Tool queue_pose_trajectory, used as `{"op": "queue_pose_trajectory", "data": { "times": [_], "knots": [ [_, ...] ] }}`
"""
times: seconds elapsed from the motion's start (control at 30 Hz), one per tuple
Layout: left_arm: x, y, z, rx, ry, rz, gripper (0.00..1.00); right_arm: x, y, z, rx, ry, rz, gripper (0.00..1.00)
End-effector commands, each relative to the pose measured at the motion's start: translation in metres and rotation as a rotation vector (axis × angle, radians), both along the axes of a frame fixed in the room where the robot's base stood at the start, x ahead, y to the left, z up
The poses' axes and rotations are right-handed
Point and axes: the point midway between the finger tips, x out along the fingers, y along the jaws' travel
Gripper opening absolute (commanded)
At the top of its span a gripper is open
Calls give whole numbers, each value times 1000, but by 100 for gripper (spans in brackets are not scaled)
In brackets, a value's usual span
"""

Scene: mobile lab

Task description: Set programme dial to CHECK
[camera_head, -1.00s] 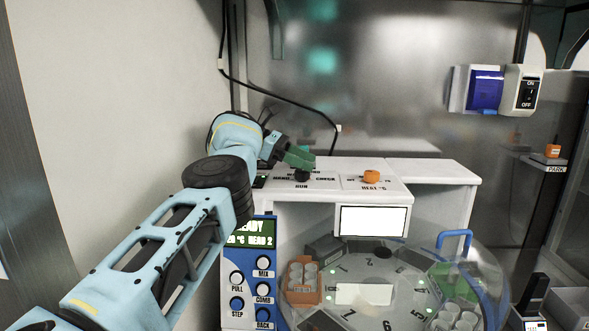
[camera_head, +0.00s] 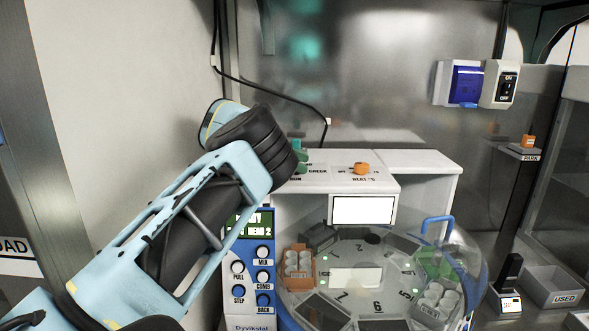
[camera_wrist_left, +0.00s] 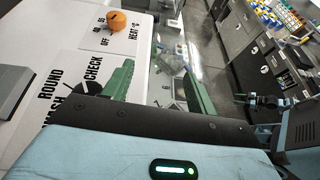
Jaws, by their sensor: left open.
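The programme dial (camera_wrist_left: 86,88) is a black knob on the white machine's top panel. In the left wrist view it sits between the CHECK and WASH labels, partly hidden by my gripper body; its pointer setting is unclear. In the head view my arm hides the dial, and only the end of the CHECK label shows. My left gripper (camera_wrist_left: 160,88) is open and empty, its green fingers apart, with one finger close beside the dial and not around it. In the head view only bits of green finger (camera_head: 302,160) show past my wrist. My right gripper is not in view.
An orange heat knob (camera_head: 361,168) stands right of the dial panel; it also shows in the left wrist view (camera_wrist_left: 117,21). Below are a white screen (camera_head: 362,210), blue buttons and a clear-domed carousel with a blue handle (camera_head: 437,219). A wall switch (camera_head: 500,86) is at upper right.

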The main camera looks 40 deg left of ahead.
Motion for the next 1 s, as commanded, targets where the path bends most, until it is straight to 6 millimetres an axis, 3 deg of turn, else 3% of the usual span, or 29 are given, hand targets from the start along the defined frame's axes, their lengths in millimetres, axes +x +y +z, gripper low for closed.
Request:
{"op": "queue_pose_trajectory", "data": {
  "times": [0.6, 1.0],
  "knots": [
    [-50, -42, 7, -1, -1, 0, 57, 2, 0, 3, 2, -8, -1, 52],
    [-57, -48, 7, 1, 1, -1, 57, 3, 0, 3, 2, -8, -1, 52]
  ]
}}
